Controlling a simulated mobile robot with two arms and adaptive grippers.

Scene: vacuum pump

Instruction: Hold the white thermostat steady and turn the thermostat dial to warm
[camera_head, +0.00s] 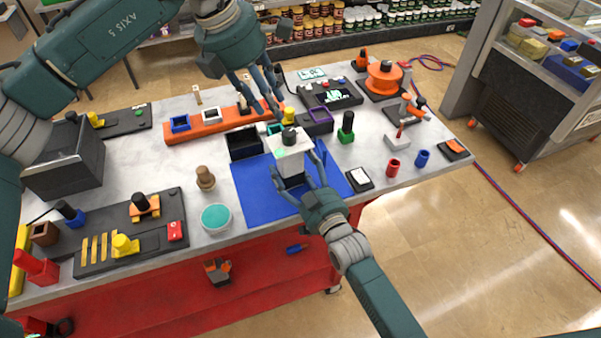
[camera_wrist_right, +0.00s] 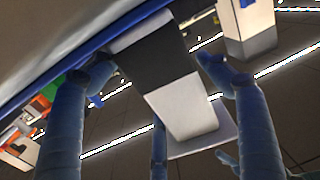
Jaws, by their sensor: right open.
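The white thermostat (camera_head: 288,158) stands upright near the front of the table, over a blue mat (camera_head: 252,190). Its top face is pale with a small green mark. A dark dial (camera_head: 289,136) sits on that top. My left gripper (camera_head: 270,112) comes down from above with its fingers apart, just above and behind the dial, with nothing between them. My right gripper (camera_head: 296,192) is open at the thermostat's near side. In the right wrist view, its fingers (camera_wrist_right: 155,85) stand either side of the thermostat's white and black body (camera_wrist_right: 180,105); contact cannot be told.
A dark open box (camera_head: 245,143) stands left of the thermostat. A teal bowl (camera_head: 216,218) and a brown knob (camera_head: 205,178) are further left. A black pad with a white top (camera_head: 359,179) and a green-based black knob (camera_head: 346,128) lie to the right.

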